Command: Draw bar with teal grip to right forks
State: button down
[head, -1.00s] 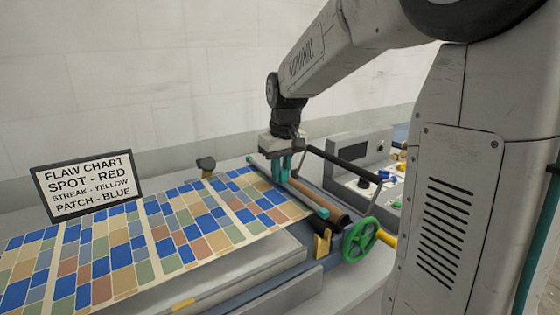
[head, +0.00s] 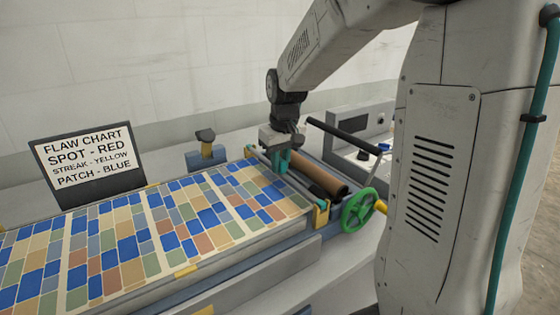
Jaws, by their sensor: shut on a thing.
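My gripper (head: 281,162) is shut on the bar (head: 309,190), a thin dark rod at the right end of the patterned sheet. The teal at the jaws hides part of the rod, and I cannot separate grip from fingers. The near end is right at a yellow fork (head: 321,214); I cannot tell whether it rests in it. The far fork is not clearly visible.
A green handwheel (head: 358,210) stands at the near right. The patterned sheet (head: 130,235) covers the bed. A flaw chart (head: 87,158) and a blue post (head: 207,153) stand behind.

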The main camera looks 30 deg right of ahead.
jog(key=shift+f, duration=0.45)
jog(key=c, duration=1.3)
grip_release()
jog(key=shift+o, duration=0.2)
jog(key=r, duration=0.5)
jog(key=s+r, duration=0.1)
jog(key=r, duration=0.1)
jog(key=shift+r, duration=0.35)
jog(key=s+a, duration=0.5)
jog(key=s, duration=0.8)
jog(key=s+a+f, duration=0.1)
jog(key=s+a, duration=0.5)
jog(key=s, duration=0.7)
jog(key=shift+s, duration=0.15)
